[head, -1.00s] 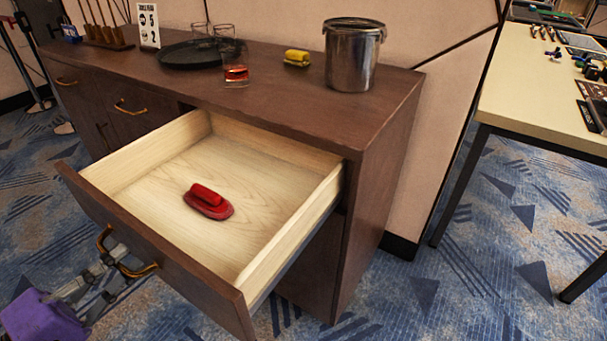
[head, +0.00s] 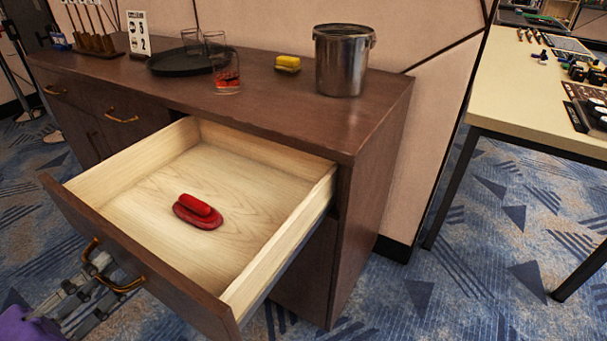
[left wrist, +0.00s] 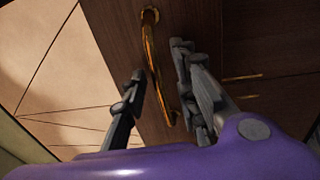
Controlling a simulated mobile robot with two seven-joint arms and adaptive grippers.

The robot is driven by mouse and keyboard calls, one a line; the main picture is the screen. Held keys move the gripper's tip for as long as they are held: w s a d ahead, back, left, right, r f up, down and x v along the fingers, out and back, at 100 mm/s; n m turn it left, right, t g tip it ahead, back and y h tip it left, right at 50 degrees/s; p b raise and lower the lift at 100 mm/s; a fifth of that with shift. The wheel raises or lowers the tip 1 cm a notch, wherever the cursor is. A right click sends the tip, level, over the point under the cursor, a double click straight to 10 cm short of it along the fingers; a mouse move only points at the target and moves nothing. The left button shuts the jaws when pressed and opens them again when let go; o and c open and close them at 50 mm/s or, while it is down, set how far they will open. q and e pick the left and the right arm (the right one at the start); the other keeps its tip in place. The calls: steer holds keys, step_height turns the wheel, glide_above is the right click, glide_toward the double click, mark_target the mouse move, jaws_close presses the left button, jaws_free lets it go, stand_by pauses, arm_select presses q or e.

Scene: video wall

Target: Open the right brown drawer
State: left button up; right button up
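The right brown drawer (head: 150,265) stands pulled well out of the cabinet, its pale wood inside showing. Its curved brass handle (head: 122,284) is on the front face. A red object with a rounded grip (head: 198,211) lies on the drawer floor. My left gripper (head: 92,272) is at the handle, in front of the drawer. In the left wrist view its dark fingers (left wrist: 158,75) are spread, one on each side of the brass handle (left wrist: 155,62), with a visible gap; firm contact is not shown. My right gripper is not in view.
The cabinet top (head: 270,110) holds a metal bucket (head: 341,65), a yellow item (head: 287,63), glasses and a black tray (head: 170,64). A light table (head: 520,110) stands at the right. Patterned carpet (head: 440,290) is clear between them.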

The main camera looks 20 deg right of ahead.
arm_select(q)
steer(key=v, duration=1.2)
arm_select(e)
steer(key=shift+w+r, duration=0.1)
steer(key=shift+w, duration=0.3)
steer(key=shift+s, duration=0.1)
